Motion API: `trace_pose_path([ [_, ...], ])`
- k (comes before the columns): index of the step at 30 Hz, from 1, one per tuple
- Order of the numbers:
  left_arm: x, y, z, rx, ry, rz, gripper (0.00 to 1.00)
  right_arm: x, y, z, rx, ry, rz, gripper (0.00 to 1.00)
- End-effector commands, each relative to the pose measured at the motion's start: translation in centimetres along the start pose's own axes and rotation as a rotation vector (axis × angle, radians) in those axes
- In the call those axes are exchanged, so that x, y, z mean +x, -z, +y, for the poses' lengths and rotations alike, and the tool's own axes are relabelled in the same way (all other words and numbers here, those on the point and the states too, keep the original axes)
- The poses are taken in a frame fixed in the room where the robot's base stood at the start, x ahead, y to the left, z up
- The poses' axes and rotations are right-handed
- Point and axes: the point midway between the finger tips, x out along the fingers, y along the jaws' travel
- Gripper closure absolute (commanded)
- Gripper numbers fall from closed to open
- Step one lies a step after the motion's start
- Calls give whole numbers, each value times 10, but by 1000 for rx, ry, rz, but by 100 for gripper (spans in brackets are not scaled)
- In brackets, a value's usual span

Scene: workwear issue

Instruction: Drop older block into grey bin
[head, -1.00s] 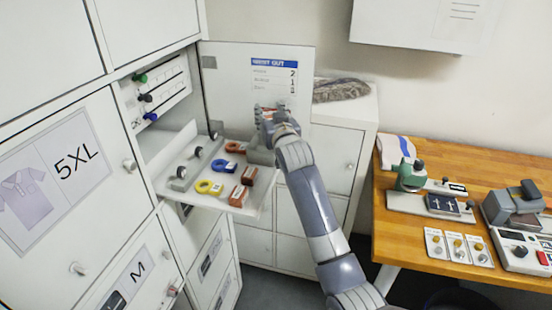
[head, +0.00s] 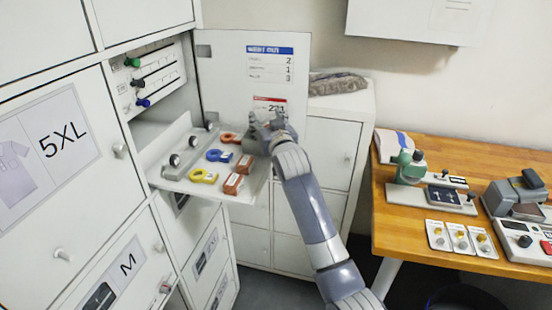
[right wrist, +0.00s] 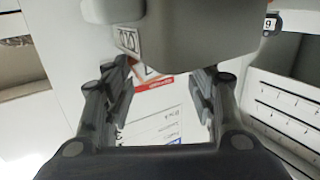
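Two reddish-brown blocks with pale labels lie on the pulled-out white shelf, a nearer block (head: 232,184) and a farther block (head: 245,163). Their labels are too small to read, so I cannot tell which is older. My right gripper (head: 269,122) is above the shelf's far right corner, in front of the open door. In the right wrist view its fingers (right wrist: 163,85) stand apart with nothing clearly between them. A rounded grey body (right wrist: 205,30) with a small tag lies just beyond the fingertips; I cannot tell whether it is the grey bin. My left gripper is not in view.
The open door (head: 225,75) carries notices. A wooden bench (head: 410,225) with devices stands right, with a dark round rim (head: 465,297) below it.

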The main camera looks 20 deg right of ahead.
Motion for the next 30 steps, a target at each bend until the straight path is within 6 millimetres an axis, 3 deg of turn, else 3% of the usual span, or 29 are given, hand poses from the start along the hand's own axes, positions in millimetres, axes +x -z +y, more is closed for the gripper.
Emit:
trace_pose_path([
  [14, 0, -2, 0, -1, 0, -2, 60, -5, -1, 0, 0, 0, -2, 36],
  [20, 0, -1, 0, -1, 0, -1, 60, -29, -1, 0, 1, 0, -1, 36],
  [30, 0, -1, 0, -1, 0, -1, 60, -87, -1, 0, 0, 0, 0, 36],
])
